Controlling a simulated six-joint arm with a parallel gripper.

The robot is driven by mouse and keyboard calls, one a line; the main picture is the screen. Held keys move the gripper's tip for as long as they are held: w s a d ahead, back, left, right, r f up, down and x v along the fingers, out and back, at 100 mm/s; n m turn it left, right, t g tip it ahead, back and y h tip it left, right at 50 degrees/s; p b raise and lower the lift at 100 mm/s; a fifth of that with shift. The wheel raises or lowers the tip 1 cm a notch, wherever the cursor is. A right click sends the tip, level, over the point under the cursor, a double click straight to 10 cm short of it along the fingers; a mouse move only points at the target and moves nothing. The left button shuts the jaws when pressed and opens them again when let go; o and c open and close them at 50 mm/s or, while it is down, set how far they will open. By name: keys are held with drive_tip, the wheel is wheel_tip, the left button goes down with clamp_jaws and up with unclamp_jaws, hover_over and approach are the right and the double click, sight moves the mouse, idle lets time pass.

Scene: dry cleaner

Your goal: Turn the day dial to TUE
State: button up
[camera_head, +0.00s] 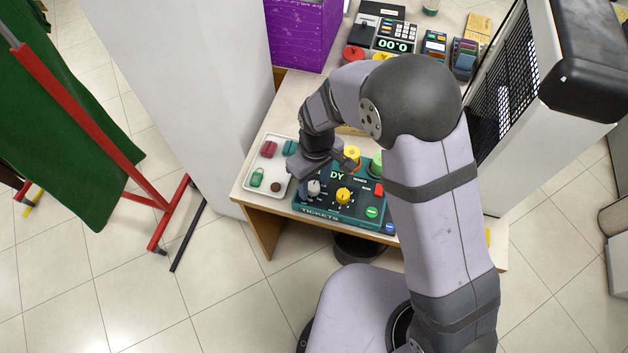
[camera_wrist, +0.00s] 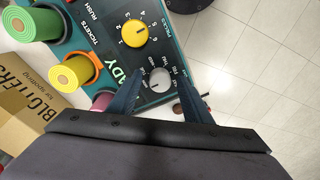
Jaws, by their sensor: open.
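The ticket machine (camera_head: 335,212) is a dark teal panel near the table's front edge. Its grey dial (camera_head: 313,187), ringed by day labels, sits at the panel's left; it also shows in the wrist view (camera_wrist: 159,78). The small labels and the dial's pointer are too blurred to read surely. A yellow dial (camera_wrist: 134,33) with numbers is beside it. My gripper (camera_wrist: 161,82) is open, its two dark fingers on either side of the grey dial in the picture. I cannot tell whether they touch it. In the head view my wrist is just above the dial.
A white tray (camera_head: 253,203) with small coloured items lies left of the panel. Yellow (camera_wrist: 75,75) and green (camera_wrist: 35,25) rolls stand close to my gripper. A cardboard box (camera_wrist: 35,110) is nearby. A purple box (camera_head: 298,35) and a card terminal stand farther back.

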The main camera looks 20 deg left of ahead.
drive_tip(key=c, duration=1.1)
drive_tip(key=shift+o, duration=0.2)
drive_tip(key=shift+m, duration=0.3)
drive_tip(key=m, duration=0.4)
drive_tip(key=shift+m+p, duration=0.45)
drive_tip(key=shift+m, duration=1.55)
drive_tip(key=shift+a, duration=0.1)
drive_tip(key=o, duration=1.1)
drive_tip(key=shift+c, duration=0.2)
